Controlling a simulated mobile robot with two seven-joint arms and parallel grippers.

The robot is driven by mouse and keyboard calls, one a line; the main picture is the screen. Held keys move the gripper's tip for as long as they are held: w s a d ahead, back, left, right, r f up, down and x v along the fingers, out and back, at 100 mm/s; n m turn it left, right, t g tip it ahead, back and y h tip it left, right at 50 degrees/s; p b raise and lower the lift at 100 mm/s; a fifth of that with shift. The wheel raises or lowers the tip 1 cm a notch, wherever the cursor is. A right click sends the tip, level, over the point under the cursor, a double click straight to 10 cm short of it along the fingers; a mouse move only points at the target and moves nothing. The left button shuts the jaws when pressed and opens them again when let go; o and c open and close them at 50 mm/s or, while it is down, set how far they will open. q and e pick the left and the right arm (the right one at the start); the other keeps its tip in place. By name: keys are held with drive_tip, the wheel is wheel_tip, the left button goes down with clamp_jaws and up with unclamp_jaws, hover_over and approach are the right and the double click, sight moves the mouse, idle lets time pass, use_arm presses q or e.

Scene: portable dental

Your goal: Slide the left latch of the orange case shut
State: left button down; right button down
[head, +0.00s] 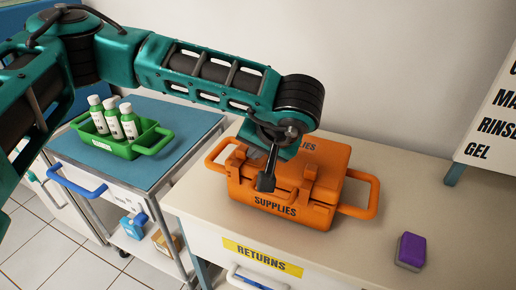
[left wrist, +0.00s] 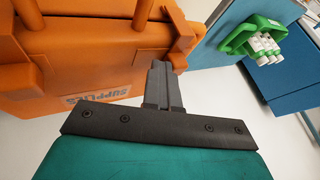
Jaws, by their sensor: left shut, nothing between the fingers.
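The orange case (head: 325,163) sits with its lid down on the beige counter, its SUPPLIES label facing front. In the left wrist view the case (left wrist: 75,55) fills the upper left. My left gripper (head: 265,184) is shut and empty, pointing down at the front left of the case, where the left latch is. The right latch (head: 325,178) shows on the case front. My right gripper is not in view.
A purple-and-grey block (head: 410,251) lies on the counter (head: 350,255) to the right. A green tray (head: 120,148) with several white-capped bottles stands on the blue-topped cart (head: 190,122) at left. A side handle (head: 366,196) juts from the case. The counter's front right is mostly free.

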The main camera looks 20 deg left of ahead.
use_arm(q)
drive_tip(key=d, duration=0.3)
drive_tip(key=shift+s+d+f+b, duration=0.1)
drive_tip(key=shift+s+d+b, duration=0.05)
drive_tip(key=shift+d+b, duration=0.2)
drive_tip(key=v, duration=1)
drive_tip(key=shift+p, duration=0.35)
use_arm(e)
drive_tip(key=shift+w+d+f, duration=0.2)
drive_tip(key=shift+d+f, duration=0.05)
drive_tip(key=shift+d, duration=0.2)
use_arm(q)
drive_tip(key=shift+d, duration=0.1)
drive_tip(key=shift+d, duration=0.1)
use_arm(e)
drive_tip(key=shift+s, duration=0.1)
